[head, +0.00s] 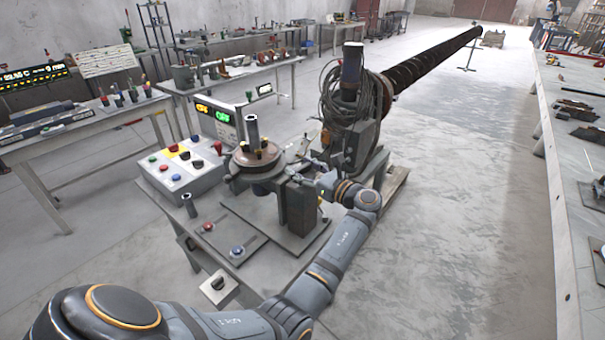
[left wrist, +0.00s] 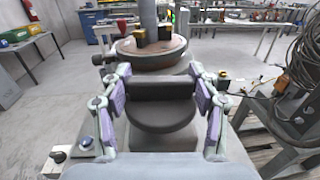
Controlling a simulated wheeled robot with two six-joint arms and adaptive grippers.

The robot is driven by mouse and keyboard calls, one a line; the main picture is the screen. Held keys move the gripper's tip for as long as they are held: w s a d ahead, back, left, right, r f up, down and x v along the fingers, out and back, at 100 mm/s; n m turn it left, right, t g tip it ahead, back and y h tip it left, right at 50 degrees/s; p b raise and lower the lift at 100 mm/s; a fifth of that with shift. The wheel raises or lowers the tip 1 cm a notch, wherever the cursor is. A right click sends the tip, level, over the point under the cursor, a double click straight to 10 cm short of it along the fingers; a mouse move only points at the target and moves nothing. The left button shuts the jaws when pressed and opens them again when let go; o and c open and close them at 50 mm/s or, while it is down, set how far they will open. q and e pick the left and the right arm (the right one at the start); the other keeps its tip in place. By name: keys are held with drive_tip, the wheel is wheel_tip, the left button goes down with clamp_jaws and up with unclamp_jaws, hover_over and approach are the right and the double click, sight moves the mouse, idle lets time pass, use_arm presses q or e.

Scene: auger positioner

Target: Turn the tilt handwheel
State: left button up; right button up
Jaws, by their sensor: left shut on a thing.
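My left gripper (head: 312,175) reaches in from the front right of the positioner. In the left wrist view my left gripper (left wrist: 160,88) has its purple-padded fingers on both sides of a dark round part with a raised crossbar, which seems to be the tilt handwheel (left wrist: 160,118). The fingers are closed on it at its left and right sides. In the head view the handwheel is mostly hidden by the gripper. Behind it is the round positioner table (head: 240,160), also in the left wrist view (left wrist: 177,60), with an upright grey post. My right gripper is not in view.
A control box (head: 180,172) with coloured buttons stands left of the positioner. A welding unit with coiled cables (head: 345,105) stands close behind the gripper, with a long auger (head: 430,62) beyond. A long bench (head: 575,150) runs along the right. The floor between is clear.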

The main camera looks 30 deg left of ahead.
use_arm(q)
drive_tip(key=shift+n+g+b, duration=0.3)
drive_tip(key=shift+n+g, duration=0.2)
drive_tip(key=shift+g, duration=0.3)
drive_tip(key=shift+g, duration=0.3)
drive_tip(key=o, duration=1.2)
drive_tip(key=shift+c, duration=0.2)
drive_tip(key=d, duration=0.7)
drive_tip(key=shift+s+d, duration=0.2)
drive_tip(key=shift+d+f, duration=0.1)
